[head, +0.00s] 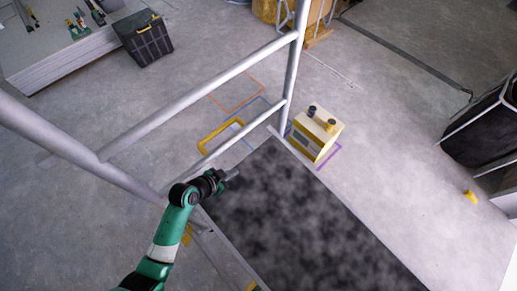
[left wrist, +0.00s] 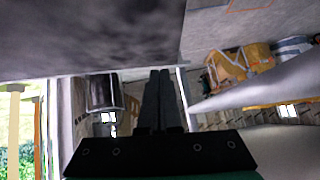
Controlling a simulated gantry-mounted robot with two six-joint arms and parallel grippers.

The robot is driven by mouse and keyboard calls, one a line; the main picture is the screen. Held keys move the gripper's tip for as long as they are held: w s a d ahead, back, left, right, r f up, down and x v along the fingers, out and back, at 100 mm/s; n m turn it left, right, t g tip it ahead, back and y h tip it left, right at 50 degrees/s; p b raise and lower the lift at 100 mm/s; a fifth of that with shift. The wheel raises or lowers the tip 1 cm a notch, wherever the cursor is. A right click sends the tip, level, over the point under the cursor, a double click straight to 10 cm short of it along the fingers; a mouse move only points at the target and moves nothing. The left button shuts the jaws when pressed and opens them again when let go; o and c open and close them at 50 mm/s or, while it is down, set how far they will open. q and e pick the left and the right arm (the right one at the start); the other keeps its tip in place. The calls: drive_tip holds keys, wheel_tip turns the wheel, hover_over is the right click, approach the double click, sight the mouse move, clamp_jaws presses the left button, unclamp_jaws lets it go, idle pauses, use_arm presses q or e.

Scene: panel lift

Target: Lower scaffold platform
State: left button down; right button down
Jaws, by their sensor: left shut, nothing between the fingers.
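The scaffold platform (head: 310,222) is a dark, mottled panel with pale edges, lying in the lower middle of the head view inside a grey tube frame (head: 195,97). A dark surface that looks like the platform (left wrist: 90,38) fills the upper left of the left wrist view. My left gripper (head: 234,174) is shut and empty at the platform's left edge. Whether it touches the panel I cannot tell. Its two dark fingers (left wrist: 160,98) lie together in the left wrist view. My right gripper is in neither view.
A cream and yellow box (head: 318,130) stands just beyond the platform's far end. A yellow frame (head: 221,135) lies on the floor left of it. A black crate (head: 146,42) stands at the upper left, a black bin (head: 480,130) at the right. Grey floor between is mostly clear.

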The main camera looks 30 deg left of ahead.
use_arm(q)
drive_tip(key=b, duration=0.7)
hover_over(250, 168)
drive_tip(key=s, duration=0.3)
wheel_tip(250, 168, down, 7)
drive_tip(key=shift+s+a+f, duration=0.15)
drive_tip(key=f, duration=0.1)
drive_tip(key=f+b, duration=0.2)
drive_tip(key=f, duration=0.1)
drive_tip(key=shift+w+a, duration=0.15)
drive_tip(key=shift+w, duration=0.15)
